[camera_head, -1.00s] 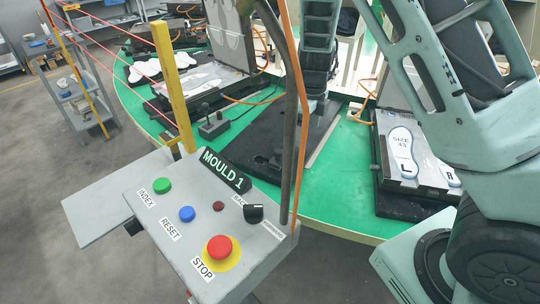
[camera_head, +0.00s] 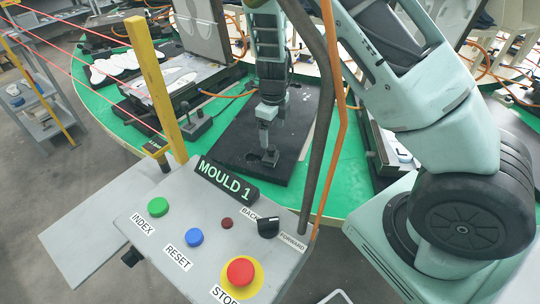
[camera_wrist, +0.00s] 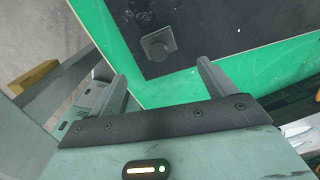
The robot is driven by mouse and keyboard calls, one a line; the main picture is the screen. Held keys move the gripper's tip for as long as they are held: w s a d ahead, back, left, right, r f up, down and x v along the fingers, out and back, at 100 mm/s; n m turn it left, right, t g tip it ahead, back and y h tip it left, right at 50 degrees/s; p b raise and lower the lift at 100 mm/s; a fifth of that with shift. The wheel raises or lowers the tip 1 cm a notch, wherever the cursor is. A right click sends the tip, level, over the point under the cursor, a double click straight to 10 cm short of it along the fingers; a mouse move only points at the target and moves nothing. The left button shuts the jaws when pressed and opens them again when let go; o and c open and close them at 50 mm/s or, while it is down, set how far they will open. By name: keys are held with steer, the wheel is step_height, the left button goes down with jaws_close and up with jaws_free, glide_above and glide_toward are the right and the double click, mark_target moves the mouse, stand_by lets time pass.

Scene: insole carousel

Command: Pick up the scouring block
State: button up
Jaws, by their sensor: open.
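A small dark grey block (camera_wrist: 157,45), which looks like the scouring block, lies on a black plate (camera_wrist: 215,30) in the wrist view. My gripper (camera_wrist: 163,82) is open and empty, its two fingers wide apart. The block is beyond the fingertips, roughly in line with the space between them, and not touched. In the head view my gripper (camera_head: 266,128) hangs over the front of the black plate (camera_head: 230,135). A dark shape (camera_head: 266,157) below it is probably the block, partly hard to make out against the plate.
A grey control box (camera_head: 190,235) with buttons and a MOULD 1 sign stands in front. A yellow post (camera_head: 155,85), a dark pipe and an orange hose (camera_head: 338,120) rise near my arm. The green table (camera_head: 235,110) carries open moulds (camera_head: 165,80) and a small joystick box (camera_head: 197,122).

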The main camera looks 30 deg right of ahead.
mark_target(271, 147)
steer(key=f, duration=0.5)
steer(key=f+p, duration=0.1)
steer(key=f, duration=0.4)
steer(key=shift+w+a, duration=0.1)
steer(key=shift+w, duration=0.1)
steer(key=c, duration=1.1)
